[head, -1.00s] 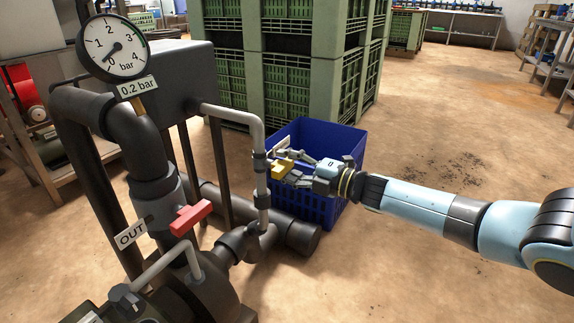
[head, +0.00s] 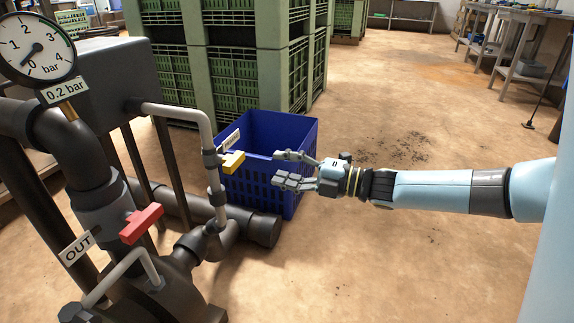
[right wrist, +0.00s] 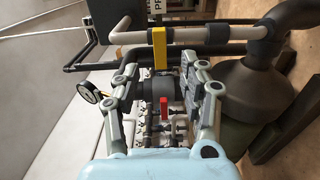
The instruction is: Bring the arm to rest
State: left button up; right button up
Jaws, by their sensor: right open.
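My right gripper (head: 278,168) is open and empty in the head view, with its fingers pointing left. It is in front of the blue crate (head: 296,203) and a short gap to the right of the yellow valve handle (head: 233,162). The handle sits on a thin grey pipe (head: 215,180). In the right wrist view the gripper's two fingers (right wrist: 164,68) are spread, and the yellow handle (right wrist: 159,48) shows beyond them, between the tips. My left gripper is not in view.
A red valve handle (head: 141,223) stands by the OUT label (head: 77,245). The pressure gauge (head: 36,49) is above a 0.2 bar tag (head: 65,92). Green stacked crates (head: 232,65) stand behind. The floor (head: 420,125) is open around the right forearm.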

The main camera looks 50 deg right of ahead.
jog(key=shift+s+d, duration=0.1)
jog(key=shift+s, duration=0.15)
dwell(0.4)
